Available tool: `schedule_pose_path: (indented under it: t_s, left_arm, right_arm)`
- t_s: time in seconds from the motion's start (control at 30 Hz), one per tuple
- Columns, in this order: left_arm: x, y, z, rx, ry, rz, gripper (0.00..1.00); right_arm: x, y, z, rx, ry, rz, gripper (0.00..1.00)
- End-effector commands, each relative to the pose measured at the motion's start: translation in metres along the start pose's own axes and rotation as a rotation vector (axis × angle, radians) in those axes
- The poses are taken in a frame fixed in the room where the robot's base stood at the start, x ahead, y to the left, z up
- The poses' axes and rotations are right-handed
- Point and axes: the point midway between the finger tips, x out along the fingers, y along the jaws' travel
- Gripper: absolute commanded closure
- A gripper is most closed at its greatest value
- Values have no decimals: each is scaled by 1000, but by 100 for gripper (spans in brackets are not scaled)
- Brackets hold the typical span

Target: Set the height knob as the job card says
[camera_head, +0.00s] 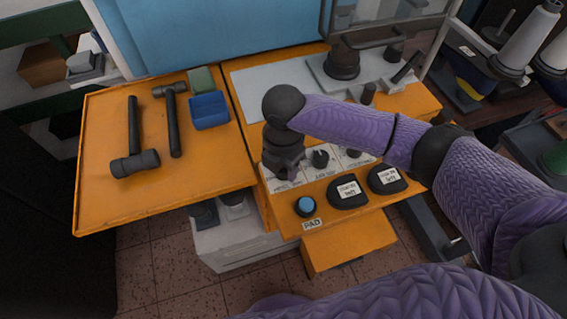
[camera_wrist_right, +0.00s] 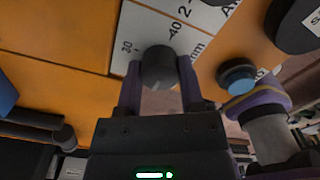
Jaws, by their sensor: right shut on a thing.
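My right gripper (camera_head: 283,172) reaches down onto the left end of the white dial plate (camera_head: 297,170) at the front of the orange bench. In the right wrist view the gripper (camera_wrist_right: 159,85) is shut with its two fingers on either side of a dark round knob (camera_wrist_right: 159,66). The plate around the knob carries printed marks, among them 30, 40 and mm. I cannot make out a pointer on the knob. In the head view the gripper hides this knob. A second black knob (camera_head: 320,158) stands to its right. I cannot pick out a job card. My left gripper is not in view.
A blue button (camera_head: 306,205) and two black labelled pads (camera_head: 348,192) (camera_head: 388,180) lie in front of the dials. Hammers (camera_head: 134,140) and a blue tray (camera_head: 209,110) lie on the left board (camera_head: 100,190). A clear-framed machine (camera_head: 342,62) stands behind.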

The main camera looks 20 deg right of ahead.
Motion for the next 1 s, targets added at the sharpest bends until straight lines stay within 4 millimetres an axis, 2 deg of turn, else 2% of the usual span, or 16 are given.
schedule_pose_path:
  t_s: [0.17, 0.37, 0.7, 1.0]
  left_arm:
    - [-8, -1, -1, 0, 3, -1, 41]
    - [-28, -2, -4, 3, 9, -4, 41]
    - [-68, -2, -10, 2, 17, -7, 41]
    - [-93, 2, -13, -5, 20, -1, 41]
  right_arm:
    - [-2, 0, 0, 34, 1, -1, 100]
    - [-5, 0, -1, 146, 2, -3, 100]
    - [-6, 0, -1, 457, 3, -3, 100]
    - [-4, 0, -1, 742, 3, -3, 100]
